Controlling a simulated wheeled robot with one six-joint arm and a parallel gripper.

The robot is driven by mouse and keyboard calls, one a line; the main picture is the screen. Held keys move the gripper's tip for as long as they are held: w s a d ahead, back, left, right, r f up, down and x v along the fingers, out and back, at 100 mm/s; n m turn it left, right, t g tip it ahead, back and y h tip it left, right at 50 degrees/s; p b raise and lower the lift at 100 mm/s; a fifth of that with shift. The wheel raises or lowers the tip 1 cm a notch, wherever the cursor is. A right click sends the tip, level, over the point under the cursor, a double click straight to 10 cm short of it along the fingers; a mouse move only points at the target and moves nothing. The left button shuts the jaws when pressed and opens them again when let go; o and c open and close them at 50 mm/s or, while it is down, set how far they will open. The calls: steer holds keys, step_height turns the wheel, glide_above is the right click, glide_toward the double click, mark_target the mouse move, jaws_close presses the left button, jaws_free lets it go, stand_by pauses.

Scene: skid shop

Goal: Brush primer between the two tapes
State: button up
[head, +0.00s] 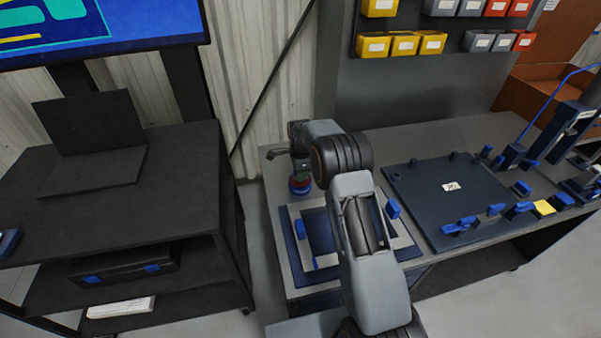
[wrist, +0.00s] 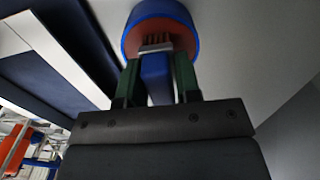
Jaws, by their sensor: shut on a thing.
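My gripper (wrist: 156,75) is shut on the blue handle of a brush (wrist: 155,76), with a green finger on each side. The brush's metal ferrule and brown bristles point into or over a round blue pot (wrist: 192,32) with a reddish-brown inside; I cannot tell whether the bristles touch the primer. In the head view the pot (head: 300,188) stands on the bench at the back left, below my gripper (head: 298,168). A framed panel (head: 290,252), grey and dark blue, lies in front of it, partly hidden by my arm. I cannot clearly make out the two tapes.
Small blue blocks (head: 393,208) sit on the framed panel. A dark board (head: 440,205) with blue fixtures lies to the right. Bins (head: 404,43) hang on the back panel. A black cart (head: 180,170) stands at left, with a floor gap before the bench.

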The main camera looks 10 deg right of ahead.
steer(key=shift+r+p, duration=2.05)
steer(key=shift+r, duration=1.4)
